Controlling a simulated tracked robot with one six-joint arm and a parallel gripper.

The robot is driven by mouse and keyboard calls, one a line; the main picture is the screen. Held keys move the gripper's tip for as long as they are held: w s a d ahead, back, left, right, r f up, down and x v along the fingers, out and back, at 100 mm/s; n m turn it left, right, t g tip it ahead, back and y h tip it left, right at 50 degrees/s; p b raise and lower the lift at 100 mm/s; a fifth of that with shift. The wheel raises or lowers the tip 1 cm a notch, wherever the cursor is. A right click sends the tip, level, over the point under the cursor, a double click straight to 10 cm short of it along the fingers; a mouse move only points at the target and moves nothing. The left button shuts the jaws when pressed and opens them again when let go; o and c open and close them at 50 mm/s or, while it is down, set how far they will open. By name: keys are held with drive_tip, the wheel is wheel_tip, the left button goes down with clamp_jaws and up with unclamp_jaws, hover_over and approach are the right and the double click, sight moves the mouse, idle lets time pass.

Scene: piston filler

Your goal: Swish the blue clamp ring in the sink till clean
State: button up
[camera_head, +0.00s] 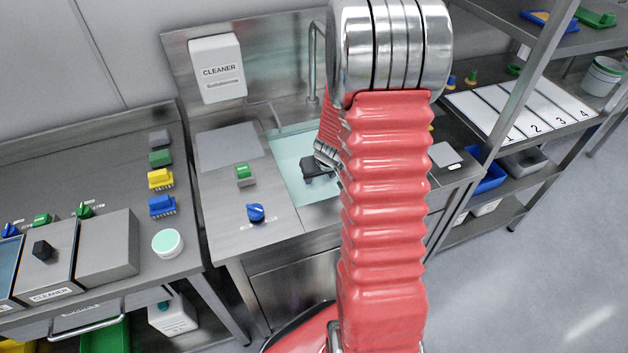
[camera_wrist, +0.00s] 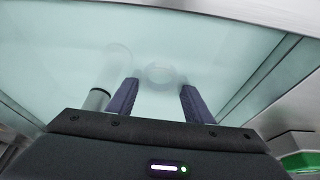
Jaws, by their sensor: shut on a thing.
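The sink (camera_head: 290,160) is a steel basin with pale green-blue water, partly hidden behind my red arm in the head view. My gripper (camera_head: 308,180) points down into it. In the wrist view its two dark fingers (camera_wrist: 157,95) stand apart, with their tips at or in cloudy water. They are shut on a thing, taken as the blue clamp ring. A pale, blurred round shape (camera_wrist: 165,75) shows between and beyond the fingertips; I cannot tell whether it is the ring or the drain. No clear blue ring shows, nor any dirt on it.
A tap (camera_head: 314,60) rises behind the sink. A grey tube end (camera_wrist: 97,98) is close by the left finger.

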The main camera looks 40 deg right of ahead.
drive_tip(key=shift+w+d, duration=0.15)
drive_tip(key=shift+w, duration=0.4)
drive_tip(key=shift+w+d, duration=0.15)
drive_tip(key=shift+w, duration=0.4)
drive_tip(key=shift+s, duration=0.15)
drive_tip(key=shift+s+a, duration=0.15)
drive_tip(key=shift+s, duration=0.4)
drive_tip(key=shift+s+a, duration=0.15)
drive_tip(key=shift+s, duration=0.35)
drive_tip(key=shift+w+d, duration=0.1)
drive_tip(key=shift+w, duration=0.4)
wheel_tip(320, 180, up, 10)
drive_tip(key=shift+r, duration=0.15)
idle(1.8)
drive_tip(key=shift+r, duration=0.1)
idle(1.0)
